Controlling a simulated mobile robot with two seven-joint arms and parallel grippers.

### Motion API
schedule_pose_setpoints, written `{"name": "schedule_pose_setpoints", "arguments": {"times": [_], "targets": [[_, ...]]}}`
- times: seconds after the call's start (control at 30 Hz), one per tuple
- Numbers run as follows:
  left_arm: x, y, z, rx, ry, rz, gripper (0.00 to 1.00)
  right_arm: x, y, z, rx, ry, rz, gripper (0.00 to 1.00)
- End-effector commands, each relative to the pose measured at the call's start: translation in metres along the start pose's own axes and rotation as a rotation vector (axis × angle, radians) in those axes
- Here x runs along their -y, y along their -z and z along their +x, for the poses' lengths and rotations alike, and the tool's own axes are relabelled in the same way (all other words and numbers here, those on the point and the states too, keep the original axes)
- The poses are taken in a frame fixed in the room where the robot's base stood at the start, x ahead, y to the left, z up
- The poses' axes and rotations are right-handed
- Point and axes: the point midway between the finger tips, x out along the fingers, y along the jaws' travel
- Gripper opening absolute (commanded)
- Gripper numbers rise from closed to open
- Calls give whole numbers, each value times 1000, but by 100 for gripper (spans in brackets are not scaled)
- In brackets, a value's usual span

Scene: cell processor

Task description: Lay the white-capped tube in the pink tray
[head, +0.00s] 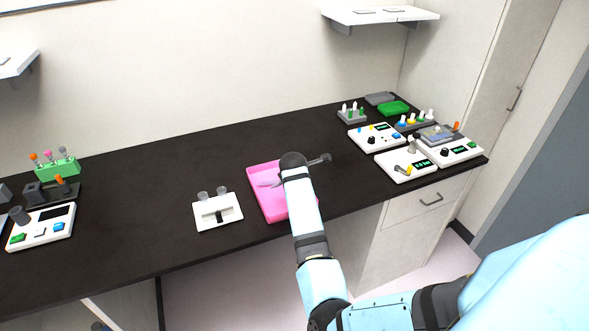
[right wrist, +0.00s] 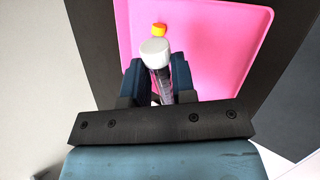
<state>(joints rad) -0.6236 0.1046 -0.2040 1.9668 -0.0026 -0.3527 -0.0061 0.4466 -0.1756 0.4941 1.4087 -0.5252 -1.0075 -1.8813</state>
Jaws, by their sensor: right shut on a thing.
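The pink tray (head: 262,205) lies on the dark bench in the head view, partly hidden by my right arm. It also fills the upper part of the right wrist view (right wrist: 220,45). My right gripper (right wrist: 157,66) is shut on the white-capped tube (right wrist: 155,50), with the white cap toward the top of the picture and the clear body between the fingers. The tube overlaps the tray in this view; I cannot tell whether it touches the tray floor. My left gripper is not in view.
A small yellow-and-orange thing (right wrist: 159,30) shows within the tray, just beyond the white cap. A white holder (head: 218,212) stands left of the tray. Several devices and racks, including a white device (head: 405,167), crowd the right end. The bench behind the tray is mostly clear.

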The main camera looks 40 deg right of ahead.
Motion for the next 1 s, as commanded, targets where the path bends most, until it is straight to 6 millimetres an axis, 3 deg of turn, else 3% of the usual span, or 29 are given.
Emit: {"name": "schedule_pose_setpoints", "arguments": {"times": [0.03, 0.27, 0.6, 0.87, 0.9, 1.0], "targets": [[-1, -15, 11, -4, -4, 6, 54, 11, 7, 14, 0, -1, 2, 0], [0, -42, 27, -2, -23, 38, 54, 25, 16, 33, 0, -2, 1, 0], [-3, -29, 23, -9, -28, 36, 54, 40, 24, 52, 2, -1, -2, 0], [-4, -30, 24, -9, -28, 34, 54, 41, 25, 53, 1, -1, -1, 0], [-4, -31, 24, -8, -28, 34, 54, 41, 25, 53, 1, -1, -1, 29], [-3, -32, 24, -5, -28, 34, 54, 41, 25, 53, 1, -1, -1, 52]]}}
